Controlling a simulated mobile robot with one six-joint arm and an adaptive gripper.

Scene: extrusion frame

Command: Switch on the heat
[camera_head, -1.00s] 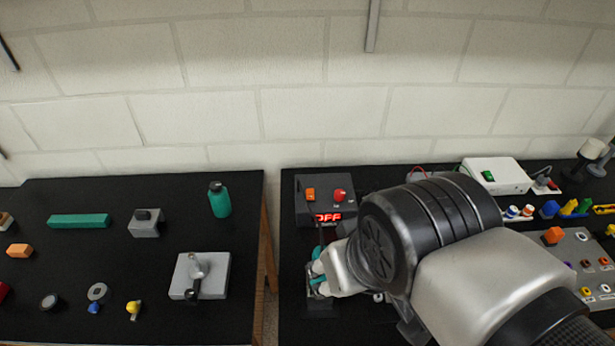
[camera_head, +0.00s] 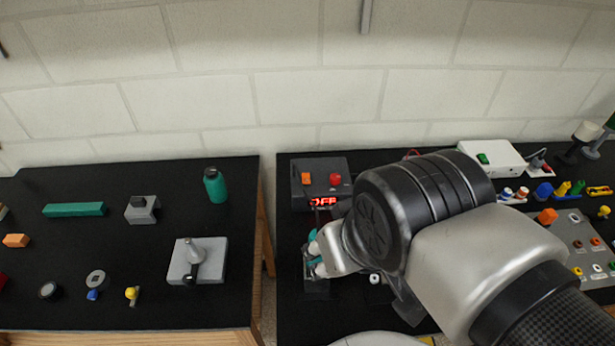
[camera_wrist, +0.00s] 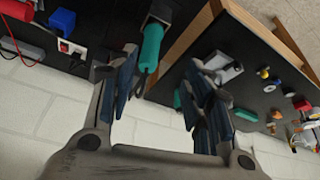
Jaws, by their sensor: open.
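A dark control box (camera_head: 344,163) stands at the back left of the right-hand table. It has an orange switch (camera_head: 306,178), a red knob (camera_head: 335,180) and a red lit display (camera_head: 322,202) that reads OFF. My arm covers part of the box's right side. A teal-handled tool (camera_head: 313,250) sits in a dark holder (camera_head: 316,288) in front of the box; a teal handle also shows in the wrist view (camera_wrist: 151,46). My gripper (camera_wrist: 163,78) is open and empty in the wrist view, its fingers apart. In the head view its fingertips are hidden behind my wrist.
A white box with a green switch (camera_head: 494,156) stands further right. A grey panel of coloured buttons (camera_head: 578,240) lies at the right. The left table (camera_head: 120,245) holds a teal bottle (camera_head: 215,186) and a grey lever block (camera_head: 197,261). A gap separates the tables.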

